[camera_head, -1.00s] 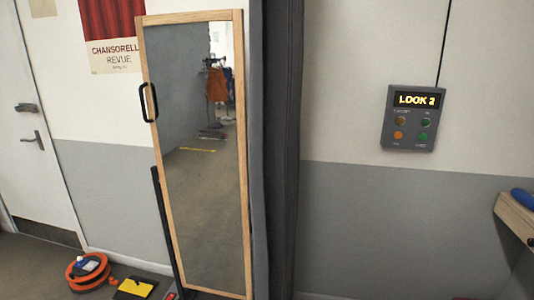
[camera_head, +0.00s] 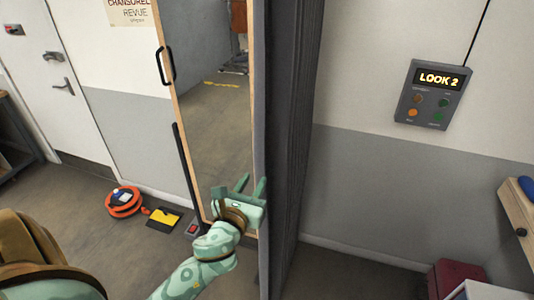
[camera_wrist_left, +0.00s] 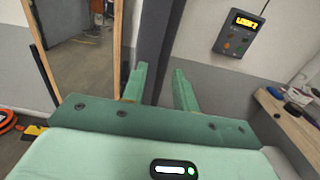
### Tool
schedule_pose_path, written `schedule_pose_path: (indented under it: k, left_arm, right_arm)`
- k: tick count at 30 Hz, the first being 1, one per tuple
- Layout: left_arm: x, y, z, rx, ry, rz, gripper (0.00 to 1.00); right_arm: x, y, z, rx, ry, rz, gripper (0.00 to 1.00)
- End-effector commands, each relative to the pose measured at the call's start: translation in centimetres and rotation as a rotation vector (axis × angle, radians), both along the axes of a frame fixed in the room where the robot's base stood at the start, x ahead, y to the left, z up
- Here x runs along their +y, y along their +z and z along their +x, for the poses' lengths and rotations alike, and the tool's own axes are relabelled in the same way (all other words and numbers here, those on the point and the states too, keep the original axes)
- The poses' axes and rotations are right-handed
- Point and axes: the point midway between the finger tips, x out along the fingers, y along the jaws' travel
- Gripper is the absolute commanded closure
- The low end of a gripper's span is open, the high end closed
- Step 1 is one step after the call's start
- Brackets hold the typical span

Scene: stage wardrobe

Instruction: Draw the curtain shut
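The curtain (camera_head: 293,130) is a dark grey, gathered vertical strip in the middle of the head view, bunched beside the mirror. My left gripper (camera_head: 253,186) is raised in front of the curtain's left edge and the mirror's lower right. In the left wrist view its two green fingers (camera_wrist_left: 160,84) stand apart with nothing between them, and the dark curtain edge (camera_wrist_left: 153,45) rises behind them. I cannot tell whether the fingers touch the curtain. My right gripper is in neither view.
A wood-framed mirror (camera_head: 212,110) with a black handle stands left of the curtain. A wall panel (camera_head: 433,92) reading "LOOK 2" hangs at right. A wooden shelf (camera_head: 517,205) and dark red box (camera_head: 452,279) are at lower right. An orange cable reel (camera_head: 124,202) lies on the floor.

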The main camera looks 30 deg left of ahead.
Motion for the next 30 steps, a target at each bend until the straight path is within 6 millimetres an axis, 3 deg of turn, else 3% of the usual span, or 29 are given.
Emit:
schedule_pose_path:
  k: [6,12,18,26,29,30]
  left_arm:
    - [1.3,0.2,5.6,-0.002,0.001,-0.003,0.71]
    - [2.2,0.1,9.2,-0.001,0.001,-0.003,0.71]
    - [2.6,0.0,10.6,0.0,0.0,-0.003,0.71]
    - [2.6,0.0,10.7,0.0,-0.001,-0.003,0.71]
    - [2.6,0.0,10.7,0.0,-0.001,-0.003,0.96]
    - [2.6,0.0,10.7,0.0,-0.001,-0.003,1.0]
  right_arm:
    - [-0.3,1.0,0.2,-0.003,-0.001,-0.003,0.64]
    - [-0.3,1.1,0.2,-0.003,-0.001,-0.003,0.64]
    - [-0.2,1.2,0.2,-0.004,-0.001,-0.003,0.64]
    - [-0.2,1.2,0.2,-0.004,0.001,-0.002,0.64]
    - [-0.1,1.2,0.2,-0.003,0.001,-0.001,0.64]
    - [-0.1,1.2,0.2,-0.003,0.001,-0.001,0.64]
